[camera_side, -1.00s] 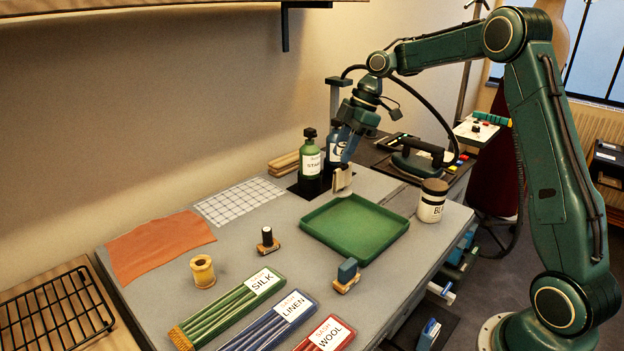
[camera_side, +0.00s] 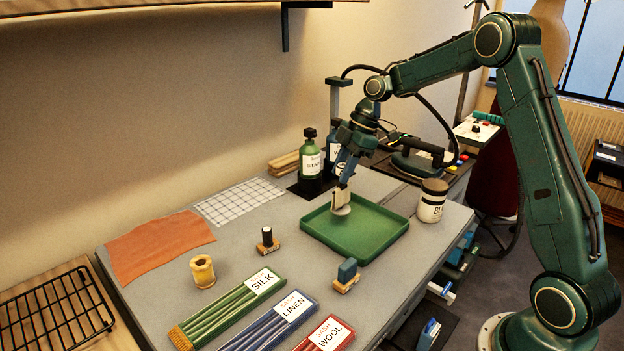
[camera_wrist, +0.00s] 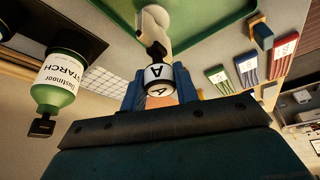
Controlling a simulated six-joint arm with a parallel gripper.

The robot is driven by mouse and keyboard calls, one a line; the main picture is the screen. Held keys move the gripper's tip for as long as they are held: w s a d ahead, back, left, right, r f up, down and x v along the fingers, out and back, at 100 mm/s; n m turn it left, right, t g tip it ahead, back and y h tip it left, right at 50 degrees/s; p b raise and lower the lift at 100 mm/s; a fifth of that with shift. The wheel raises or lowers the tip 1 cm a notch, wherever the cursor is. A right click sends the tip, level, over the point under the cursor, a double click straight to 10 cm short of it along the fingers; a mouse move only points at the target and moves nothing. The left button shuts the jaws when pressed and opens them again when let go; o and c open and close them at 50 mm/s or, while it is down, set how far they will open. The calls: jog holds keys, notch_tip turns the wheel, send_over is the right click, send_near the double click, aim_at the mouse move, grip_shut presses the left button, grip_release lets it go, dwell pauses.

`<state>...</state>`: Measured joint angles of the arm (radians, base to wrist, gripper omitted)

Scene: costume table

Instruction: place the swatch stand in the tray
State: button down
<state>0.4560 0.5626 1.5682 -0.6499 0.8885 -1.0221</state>
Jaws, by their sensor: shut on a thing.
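The green tray (camera_side: 365,248) lies flat on the grey table, with its floor bare apart from the area under my gripper. My gripper (camera_side: 344,184) points down at the tray's back left part. It is shut on the swatch stand (camera_side: 341,203), a pale piece with a rounded foot. In the wrist view my blue fingers (camera_wrist: 160,92) hold its white end marked "A", and its pale foot (camera_wrist: 153,18) overlaps the green tray (camera_wrist: 205,22). The foot is inside the rim in the side view; I cannot tell whether it touches the tray floor.
A green starch bottle (camera_side: 311,158) and a blue bottle (camera_side: 334,150) stand behind the tray. A lidded jar (camera_side: 432,201) stands to its right. A small blue-topped block (camera_side: 346,275) sits in front. Sash boxes (camera_side: 240,300) lie at the table's front.

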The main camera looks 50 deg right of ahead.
jog(key=shift+f, duration=1.45)
jog(key=c, duration=1.1)
grip_release()
jog(key=shift+o, duration=0.2)
jog(key=v, duration=1.2)
jog(key=shift+s, duration=0.1)
